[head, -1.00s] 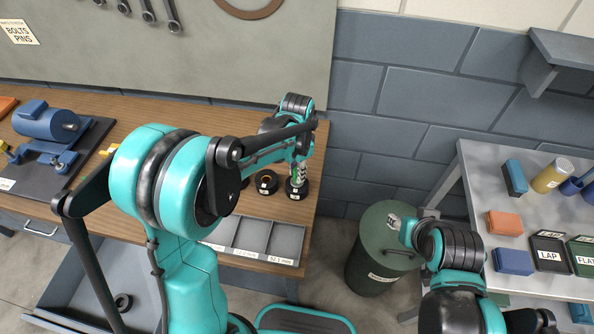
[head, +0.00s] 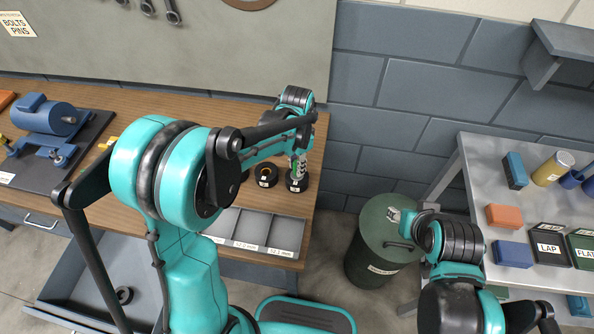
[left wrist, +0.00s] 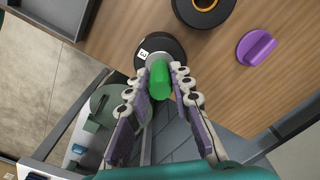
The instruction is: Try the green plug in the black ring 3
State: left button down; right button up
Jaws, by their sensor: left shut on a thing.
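The green plug (left wrist: 161,80) is held between the fingers of my left gripper (left wrist: 160,88) in the left wrist view. The black ring 3 (left wrist: 146,50) lies on the wooden bench just beyond the plug's far end, its label facing the camera. The plug overlaps the ring's middle in that view; I cannot tell whether its tip is inside the hole. In the head view the ring 3 (head: 297,184) sits near the bench's right edge, with my left gripper (head: 298,165) right above it. My right gripper (head: 393,215) shows small over the green bin; its jaws are unclear.
Another black ring with an orange inside (head: 266,175) lies left of ring 3. A purple plug (left wrist: 256,47) lies on the bench. A grey compartment tray (head: 262,250) is at the front edge. The green bin (head: 372,268) stands on the floor to the right.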

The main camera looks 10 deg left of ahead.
pick_arm(q)
jog(key=shift+r, duration=0.15)
jog(key=shift+r+p, duration=1.55)
jog(key=shift+r, duration=0.5)
jog(key=shift+r+p, duration=1.45)
jog(key=shift+r, duration=0.55)
jog(key=shift+f, duration=0.1)
